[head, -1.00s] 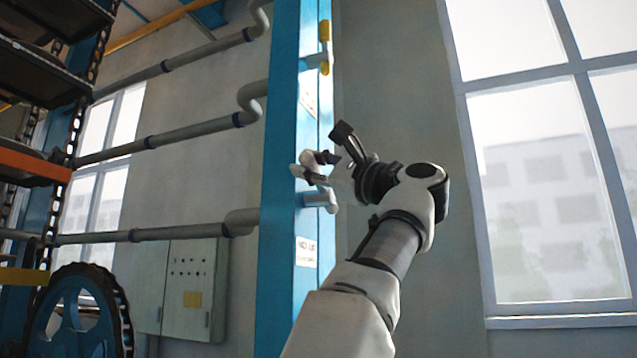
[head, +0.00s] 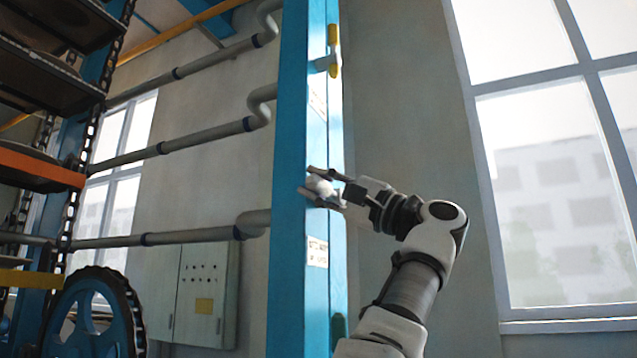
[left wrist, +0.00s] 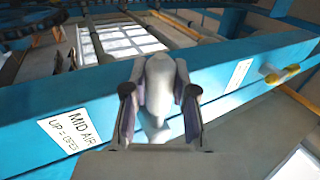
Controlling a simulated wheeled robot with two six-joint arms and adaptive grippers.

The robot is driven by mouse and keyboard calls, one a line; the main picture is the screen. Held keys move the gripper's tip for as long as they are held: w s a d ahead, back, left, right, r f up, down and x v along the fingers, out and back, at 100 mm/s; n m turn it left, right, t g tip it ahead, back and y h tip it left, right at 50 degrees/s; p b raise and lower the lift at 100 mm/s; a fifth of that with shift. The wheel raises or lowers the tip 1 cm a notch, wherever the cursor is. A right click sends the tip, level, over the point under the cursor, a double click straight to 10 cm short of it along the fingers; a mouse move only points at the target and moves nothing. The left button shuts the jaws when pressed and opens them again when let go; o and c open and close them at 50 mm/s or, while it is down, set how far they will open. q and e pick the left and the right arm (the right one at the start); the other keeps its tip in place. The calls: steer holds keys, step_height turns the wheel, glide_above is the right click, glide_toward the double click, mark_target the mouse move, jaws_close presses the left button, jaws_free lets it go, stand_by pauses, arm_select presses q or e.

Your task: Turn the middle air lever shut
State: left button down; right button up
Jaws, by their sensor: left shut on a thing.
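The middle air lever (left wrist: 158,80) shows as a pale grey handle between my left gripper's fingers in the left wrist view. It stands out from the blue column, and its yellow parts, if any, are hidden. My left gripper (left wrist: 158,92) is shut on it, one finger on each side. In the head view the left gripper (head: 308,182) reaches the column from the right and mostly covers the lever. A white label (left wrist: 73,127) reading "MID AIR" and "UP = OPEN" is on the column beside the lever. My right gripper is out of view.
The blue column (head: 290,120) stands upright. Another lever with a yellow handle (head: 333,50) sits higher on it, handle upright. Grey pipes (head: 200,130) and a cabinet (head: 205,290) are to the left. A window (head: 550,180) is at the right.

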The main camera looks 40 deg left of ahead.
arm_select(q)
steer(key=c, duration=0.9)
jaws_free()
steer(key=shift+a, duration=0.1)
